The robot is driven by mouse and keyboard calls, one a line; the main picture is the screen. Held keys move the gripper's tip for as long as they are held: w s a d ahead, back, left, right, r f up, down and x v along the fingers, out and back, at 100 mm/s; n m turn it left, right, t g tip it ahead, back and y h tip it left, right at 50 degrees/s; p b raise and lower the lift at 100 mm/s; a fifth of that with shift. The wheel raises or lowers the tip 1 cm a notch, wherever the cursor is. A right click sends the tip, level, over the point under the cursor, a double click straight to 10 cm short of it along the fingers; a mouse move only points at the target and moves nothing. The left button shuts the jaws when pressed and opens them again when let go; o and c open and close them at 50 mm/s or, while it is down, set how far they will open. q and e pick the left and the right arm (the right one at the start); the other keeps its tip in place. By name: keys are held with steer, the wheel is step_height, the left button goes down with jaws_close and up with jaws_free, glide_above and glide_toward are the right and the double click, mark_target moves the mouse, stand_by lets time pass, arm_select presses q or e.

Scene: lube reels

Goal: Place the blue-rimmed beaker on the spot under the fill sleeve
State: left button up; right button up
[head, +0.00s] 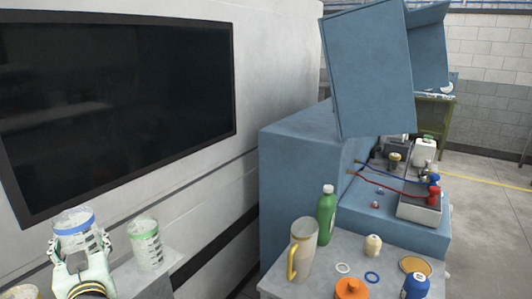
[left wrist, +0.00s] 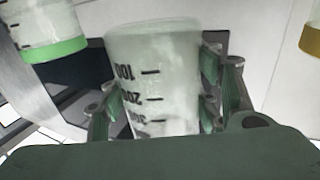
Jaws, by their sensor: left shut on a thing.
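The blue-rimmed beaker (head: 74,228) is a clear graduated cup at the lower left of the head view. My left gripper (head: 81,247) is shut on it, with the fingers around its side. In the left wrist view the beaker (left wrist: 158,85) fills the middle between the green finger pads, and its dark graduation marks show. Its blue rim does not show there. I cannot tell whether its base is clear of the surface below. I cannot make out the fill sleeve or the spot under it. My right gripper is not in view.
A green-rimmed beaker (head: 148,245) stands close right of the held one on a grey ledge (head: 168,262); it also shows in the left wrist view (left wrist: 45,30). A grey table (head: 322,262) holds a jug (head: 304,248), a green bottle (head: 326,212) and small items beside a blue cabinet (head: 290,165).

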mark_target(74, 214)
arm_select(q)
step_height(74, 214, up, 6)
steer(key=p, duration=0.3)
steer(key=shift+r, duration=0.15)
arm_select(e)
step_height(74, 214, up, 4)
arm_select(q)
steer(key=s+d+f+m+t+h+b, duration=0.3)
steer(key=d+f+h, duration=0.35)
steer(key=d, duration=0.55)
steer(key=s+d+f+m+t+h+b, duration=0.15)
steer(key=s+d+f+m+h, duration=0.45)
steer(key=d, duration=0.7)
steer(key=s+d+f+n, duration=0.1)
steer(key=s+f, duration=0.3)
steer(key=s, duration=0.2)
steer(key=shift+s+f+y, duration=0.2)
steer(key=shift+f+y, duration=0.1)
steer(key=shift+y, duration=0.15)
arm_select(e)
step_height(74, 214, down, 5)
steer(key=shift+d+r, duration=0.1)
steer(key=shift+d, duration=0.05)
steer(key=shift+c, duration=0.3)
